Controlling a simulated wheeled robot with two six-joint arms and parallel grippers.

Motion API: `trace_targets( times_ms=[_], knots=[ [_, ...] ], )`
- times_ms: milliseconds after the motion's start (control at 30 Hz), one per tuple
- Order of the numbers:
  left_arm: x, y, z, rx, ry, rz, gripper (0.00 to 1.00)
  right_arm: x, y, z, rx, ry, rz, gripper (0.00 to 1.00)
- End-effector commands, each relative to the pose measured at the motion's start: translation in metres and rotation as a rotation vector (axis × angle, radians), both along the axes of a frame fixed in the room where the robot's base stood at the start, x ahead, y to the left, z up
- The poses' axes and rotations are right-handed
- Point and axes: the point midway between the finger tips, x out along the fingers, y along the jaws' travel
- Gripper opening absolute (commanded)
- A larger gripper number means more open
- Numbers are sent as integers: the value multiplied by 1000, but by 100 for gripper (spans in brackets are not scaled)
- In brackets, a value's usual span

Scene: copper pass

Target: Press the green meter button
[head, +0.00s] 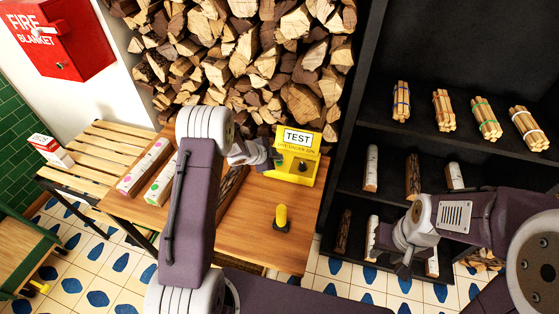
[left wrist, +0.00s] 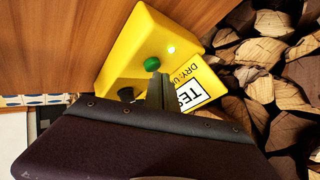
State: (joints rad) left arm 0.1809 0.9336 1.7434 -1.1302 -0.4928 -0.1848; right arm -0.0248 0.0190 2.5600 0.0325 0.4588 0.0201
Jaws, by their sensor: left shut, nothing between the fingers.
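The yellow meter (head: 296,170) stands at the back of the wooden table, under a TEST sign (head: 298,137). In the left wrist view the meter (left wrist: 135,35) shows a round green button (left wrist: 152,64), a black knob (left wrist: 127,94) and a small bright light (left wrist: 172,49). My left gripper (head: 274,161) is at the meter's left side in the head view. Its shut, empty fingers (left wrist: 158,88) point at the green button, very close; I cannot tell whether they touch. My right gripper (head: 405,266) hangs before the dark shelf, away from the meter; its jaw opening is unclear.
A yellow-handled item (head: 282,216) stands on the table (head: 265,244) in front of the meter. Marked logs (head: 147,168) lie left, partly behind my left arm. Stacked firewood (head: 250,60) rises behind. A dark shelf (head: 345,150) with bundled sticks stands right.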

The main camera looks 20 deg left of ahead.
Motion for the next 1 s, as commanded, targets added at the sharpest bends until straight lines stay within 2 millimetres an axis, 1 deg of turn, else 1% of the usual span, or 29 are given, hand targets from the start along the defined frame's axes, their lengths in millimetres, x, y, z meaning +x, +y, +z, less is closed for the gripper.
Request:
trace_targets(
  times_ms=[33, 233, 333, 700, 800, 1000],
  knots=[
    [0, 0, 2, 0, 0, 0, 0, 0, 0, 3, 0, 0, 0, 36],
    [0, 0, 1, 0, 0, 0, 0, 0, 0, 2, 0, 0, 0, 36],
    [0, 0, 7, 0, -1, 1, 0, 0, 0, 7, 0, 0, 0, 36],
    [0, 0, 53, 0, -1, 1, 0, 0, 0, 54, 0, 0, 0, 36],
    [0, 0, 63, 0, -1, 1, 0, 0, 0, 64, 0, 0, 0, 36],
    [0, 0, 61, 0, -1, 1, 0, 0, 0, 62, 0, 0, 0, 36]
  ],
)
